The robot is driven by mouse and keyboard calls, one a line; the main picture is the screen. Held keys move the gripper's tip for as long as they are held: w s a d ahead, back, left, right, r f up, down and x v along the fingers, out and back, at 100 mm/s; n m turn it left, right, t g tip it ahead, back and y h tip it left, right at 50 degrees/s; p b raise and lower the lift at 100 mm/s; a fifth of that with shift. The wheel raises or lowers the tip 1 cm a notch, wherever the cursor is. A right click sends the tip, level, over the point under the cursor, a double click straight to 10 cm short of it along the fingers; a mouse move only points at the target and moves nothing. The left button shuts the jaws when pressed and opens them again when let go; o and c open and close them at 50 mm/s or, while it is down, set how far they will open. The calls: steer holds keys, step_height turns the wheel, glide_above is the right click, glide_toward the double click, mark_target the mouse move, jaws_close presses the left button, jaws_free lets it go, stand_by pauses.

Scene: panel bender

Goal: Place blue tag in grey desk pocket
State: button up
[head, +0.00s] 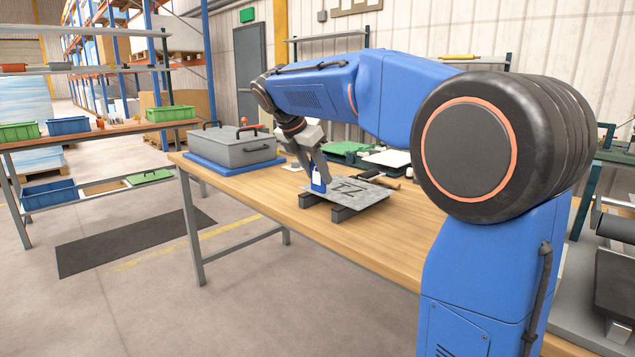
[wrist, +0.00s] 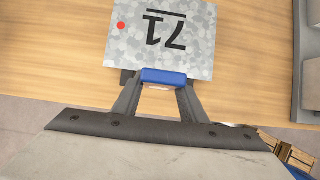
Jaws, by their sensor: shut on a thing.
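My gripper (head: 317,178) is over the workbench, with its fingers closed around the blue tag. The blue tag (wrist: 163,77) shows as a blue bar between the fingertips in the wrist view, with a pale strip below it. In the head view the tag (head: 318,188) is a small blue patch at the near-left edge of a grey metal plate (head: 362,193). I cannot tell whether the tag touches the plate. The plate (wrist: 195,50) bears dark marks and a red dot. I cannot make out a grey desk pocket for certain.
The plate rests on dark blocks (head: 343,214) on the wooden bench (head: 390,235). A lidded grey box (head: 240,152) stands on a blue base at the bench's left end. Green items (head: 348,149) and a dark tool lie behind the plate. Bare wood lies in front.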

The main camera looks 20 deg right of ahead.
mark_target(316, 183)
steer(key=shift+f, duration=1.35)
steer(key=shift+f, duration=0.65)
steer(key=o, duration=1.1)
steer(key=shift+r, duration=0.15)
steer(key=shift+r, duration=0.35)
steer(key=shift+v, duration=6.15)
